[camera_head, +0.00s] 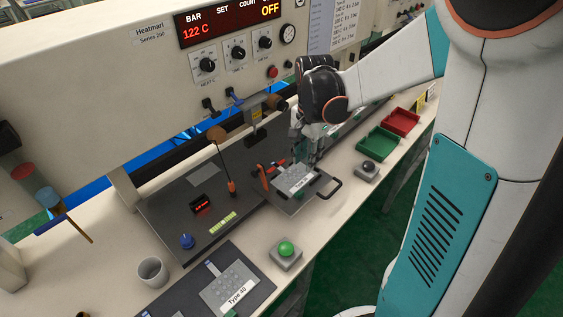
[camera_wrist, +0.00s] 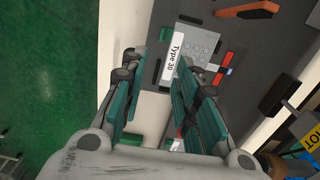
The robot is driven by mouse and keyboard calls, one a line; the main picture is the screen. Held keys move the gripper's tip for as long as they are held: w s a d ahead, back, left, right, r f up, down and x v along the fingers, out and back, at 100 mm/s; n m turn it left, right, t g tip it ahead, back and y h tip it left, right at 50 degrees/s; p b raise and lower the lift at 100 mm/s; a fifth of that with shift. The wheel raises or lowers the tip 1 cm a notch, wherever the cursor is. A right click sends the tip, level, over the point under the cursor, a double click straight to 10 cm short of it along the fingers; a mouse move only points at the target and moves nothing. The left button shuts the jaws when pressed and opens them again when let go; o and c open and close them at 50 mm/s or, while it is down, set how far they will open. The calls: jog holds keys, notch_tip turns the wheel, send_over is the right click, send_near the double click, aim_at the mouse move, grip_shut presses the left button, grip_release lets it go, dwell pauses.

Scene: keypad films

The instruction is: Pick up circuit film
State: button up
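A grey keypad circuit film (camera_head: 293,178) with a white "Type 30" label lies on a dark handled plate (camera_head: 322,191) at the press. It also shows in the wrist view (camera_wrist: 201,44), beyond the fingers, its label facing left. My gripper (camera_head: 308,160) is above the far right side of this film, pointing down. In the wrist view my gripper (camera_wrist: 160,65) has its teal fingers spread apart, with nothing held between them. A second film (camera_head: 227,284), labelled "Type 40", lies on a dark mat at the front. Whether the fingertips touch anything cannot be told.
A green button box (camera_head: 286,253) and a dark button box (camera_head: 367,171) stand on the bench edge. Green (camera_head: 381,143) and red (camera_head: 402,122) trays are at right. The heat press housing (camera_head: 120,70) rises behind. A grey cup (camera_head: 152,272) stands front left.

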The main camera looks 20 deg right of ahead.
notch_tip(320, 180, down, 14)
jog(key=b, duration=0.4)
jog(key=shift+r+b, duration=0.15)
jog(key=shift+b, duration=0.15)
jog(key=shift+c, duration=0.5)
grip_shut()
